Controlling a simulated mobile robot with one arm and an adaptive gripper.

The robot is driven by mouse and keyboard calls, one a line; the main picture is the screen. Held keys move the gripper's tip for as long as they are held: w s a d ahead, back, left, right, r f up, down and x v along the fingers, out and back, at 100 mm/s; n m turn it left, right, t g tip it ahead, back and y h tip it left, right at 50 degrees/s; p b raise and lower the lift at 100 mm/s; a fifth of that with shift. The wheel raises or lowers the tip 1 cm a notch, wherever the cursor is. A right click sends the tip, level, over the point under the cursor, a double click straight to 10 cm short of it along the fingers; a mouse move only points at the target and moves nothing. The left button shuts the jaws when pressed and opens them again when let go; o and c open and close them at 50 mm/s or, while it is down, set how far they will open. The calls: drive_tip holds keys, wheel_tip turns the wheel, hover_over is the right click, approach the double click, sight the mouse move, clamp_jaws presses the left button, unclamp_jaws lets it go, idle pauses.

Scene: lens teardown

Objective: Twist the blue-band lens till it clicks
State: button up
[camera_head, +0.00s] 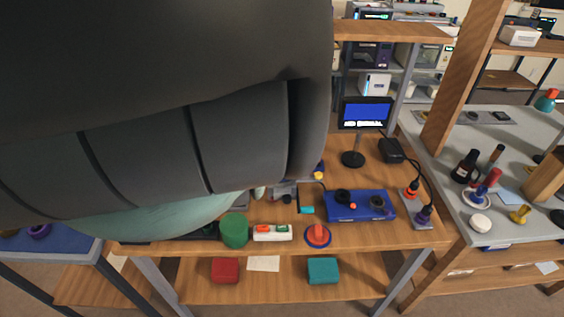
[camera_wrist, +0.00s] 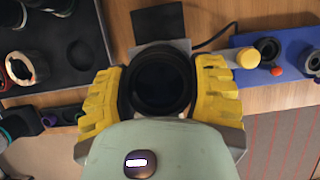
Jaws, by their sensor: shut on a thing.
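A black round lens (camera_wrist: 162,82) stands between the two yellow fingers of my gripper (camera_wrist: 160,92) in the wrist view. I see it from above, with its dark opening facing the camera. The fingers press on its left and right sides, so my gripper is shut on it. No blue band shows on it from this angle. A grey plate (camera_wrist: 182,46) shows just behind the lens; whether the lens touches it I cannot tell. In the head view, my arm covers the left half and hides my gripper and this lens.
A dark tray (camera_wrist: 100,60) with several ring parts lies left of my gripper. A blue box (camera_head: 343,211) with dark round parts stands to the right. On the bench are a green cylinder (camera_head: 235,231), a white switch box (camera_head: 272,233) and a small monitor (camera_head: 366,113).

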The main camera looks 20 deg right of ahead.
drive_tip(key=o, duration=1.4)
drive_tip(key=shift+c, duration=0.2)
drive_tip(key=shift+f+b, duration=0.1)
drive_tip(key=shift+b, duration=0.2)
